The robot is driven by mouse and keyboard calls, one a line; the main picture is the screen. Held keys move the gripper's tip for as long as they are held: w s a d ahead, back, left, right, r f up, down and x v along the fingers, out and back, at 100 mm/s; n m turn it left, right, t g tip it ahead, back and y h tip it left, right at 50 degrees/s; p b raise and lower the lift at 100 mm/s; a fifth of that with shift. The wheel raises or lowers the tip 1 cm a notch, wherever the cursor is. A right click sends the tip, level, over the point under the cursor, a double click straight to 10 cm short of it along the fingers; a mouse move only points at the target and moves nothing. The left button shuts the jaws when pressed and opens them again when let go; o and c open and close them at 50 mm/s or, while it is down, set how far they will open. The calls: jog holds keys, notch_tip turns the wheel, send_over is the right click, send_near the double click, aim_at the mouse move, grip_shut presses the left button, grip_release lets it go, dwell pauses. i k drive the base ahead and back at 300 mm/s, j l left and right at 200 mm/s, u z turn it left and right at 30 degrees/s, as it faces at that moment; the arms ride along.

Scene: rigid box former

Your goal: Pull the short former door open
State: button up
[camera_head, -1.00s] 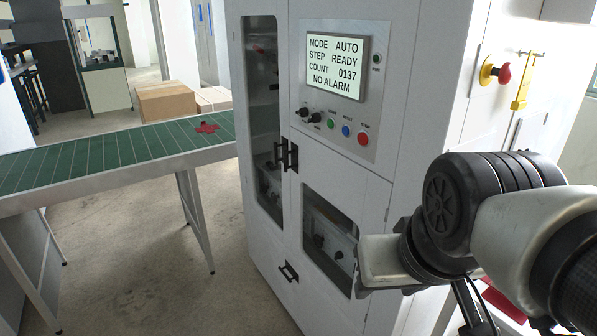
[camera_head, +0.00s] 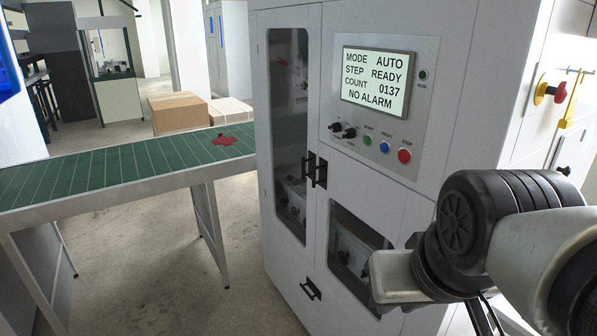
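The short former door (camera_head: 362,245) is the low windowed door on the front of the white machine, under the control panel. It looks closed. Its dark upright handle (camera_head: 321,174) is at its upper left corner, beside the handle of the tall door (camera_head: 288,135). My gripper (camera_head: 388,280) is at the lower right, in front of the short door's lower right part in the picture, well apart from the handle. It covers part of that door. Its fingers are not clear, so I cannot tell whether it is open or shut.
The control panel (camera_head: 378,105) reads READY and NO ALARM. A low dark handle (camera_head: 311,290) sits below the doors. A green conveyor (camera_head: 120,165) with a red piece (camera_head: 224,140) stands left. Floor is clear between conveyor and machine.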

aim_at(397, 211)
jog(key=i+j, duration=0.2)
jog(key=j, duration=0.15)
jog(key=i+j, duration=0.15)
jog(key=j, duration=0.2)
jog(key=i+j+z, duration=0.1)
jog(key=j, duration=0.25)
jog(key=i+j, duration=0.25)
jog(key=i, duration=0.25)
jog(key=i+j+z, duration=0.15)
jog(key=i, duration=0.35)
jog(key=j, duration=0.1)
